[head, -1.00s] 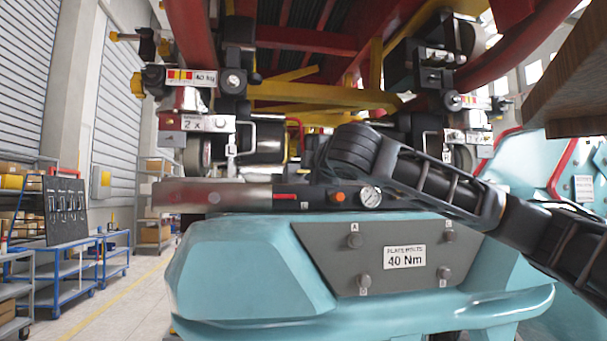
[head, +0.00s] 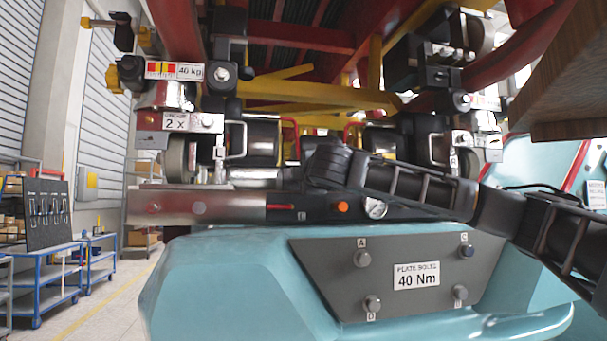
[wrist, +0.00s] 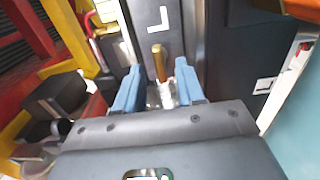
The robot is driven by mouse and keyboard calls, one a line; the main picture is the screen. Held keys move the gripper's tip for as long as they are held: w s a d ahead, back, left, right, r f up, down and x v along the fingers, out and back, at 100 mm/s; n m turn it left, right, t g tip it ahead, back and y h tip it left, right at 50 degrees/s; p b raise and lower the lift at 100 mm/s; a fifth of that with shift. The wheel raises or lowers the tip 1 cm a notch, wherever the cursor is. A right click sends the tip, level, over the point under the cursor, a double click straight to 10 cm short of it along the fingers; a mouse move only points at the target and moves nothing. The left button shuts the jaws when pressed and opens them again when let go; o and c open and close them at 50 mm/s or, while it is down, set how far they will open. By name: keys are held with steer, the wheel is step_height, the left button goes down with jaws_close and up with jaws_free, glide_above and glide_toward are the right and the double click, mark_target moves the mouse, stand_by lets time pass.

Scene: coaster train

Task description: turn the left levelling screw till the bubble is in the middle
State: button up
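My gripper (wrist: 158,68) shows in the wrist view as two blue fingers standing apart. A small brass-coloured cylinder (wrist: 158,52) stands upright in the picture between or just beyond the fingertips, with a pale piece below it. I cannot tell whether it is a levelling screw or whether a finger touches it. No bubble can be made out in any view. In the head view my dark arm reaches in from the right to the middle of the undercarriage, and its gripper is hidden there.
A teal body (head: 220,270) with a grey bolt panel (head: 330,280) fills the front. Above it lies a dark bar with a gauge (head: 375,208). Wheel assemblies (head: 175,155) and red and yellow beams (head: 320,92) crowd the space around my arm. A wooden block (head: 560,95) hangs at upper right.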

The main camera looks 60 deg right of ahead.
steer(key=shift+w+d, duration=0.4)
steer(key=shift+d, duration=0.1)
jaws_close()
